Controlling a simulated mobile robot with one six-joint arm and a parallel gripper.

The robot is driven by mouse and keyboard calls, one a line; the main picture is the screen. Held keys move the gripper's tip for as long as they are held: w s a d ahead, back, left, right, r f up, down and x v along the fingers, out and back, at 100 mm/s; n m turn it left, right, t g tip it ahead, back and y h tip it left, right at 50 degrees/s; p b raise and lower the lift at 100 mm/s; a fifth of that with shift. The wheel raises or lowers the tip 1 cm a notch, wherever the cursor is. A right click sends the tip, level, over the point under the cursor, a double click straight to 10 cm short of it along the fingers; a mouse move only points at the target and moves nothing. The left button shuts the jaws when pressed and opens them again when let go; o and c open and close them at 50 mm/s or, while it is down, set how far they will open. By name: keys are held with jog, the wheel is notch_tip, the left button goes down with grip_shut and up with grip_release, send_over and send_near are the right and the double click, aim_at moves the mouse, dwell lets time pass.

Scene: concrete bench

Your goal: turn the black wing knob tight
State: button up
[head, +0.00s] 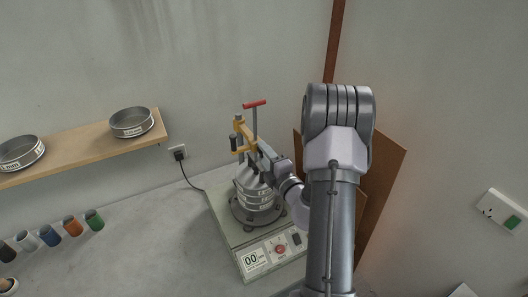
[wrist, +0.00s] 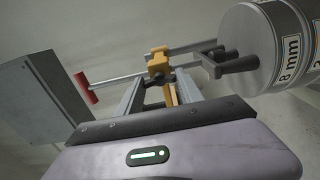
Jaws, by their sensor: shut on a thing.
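The black wing knob (wrist: 155,79) shows as a small dark piece between my fingertips, against a yellow clamp (wrist: 158,63) in the wrist view. My gripper (wrist: 157,84) is shut on it, and the fingers hide part of it. In the head view my gripper (head: 260,153) reaches from the right to the yellow clamp (head: 241,131), above the sieve stack (head: 253,193). The knob is too small and covered to make out there. I cannot tell how tight it is.
A rod with a red T-handle (head: 254,103) passes by the clamp, and a dark grip (head: 234,143) is at its left. The stack stands on a shaker base (head: 226,232). A shelf (head: 82,146) with sieves and several coloured cups are left. Brown boards (head: 388,165) are right.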

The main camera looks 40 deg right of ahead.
dwell(0.4)
jog(key=o, duration=1.4)
jog(key=shift+s, duration=0.1)
jog(key=p+v, duration=0.5)
jog(key=v, duration=1.2)
jog(key=shift+a, duration=0.15)
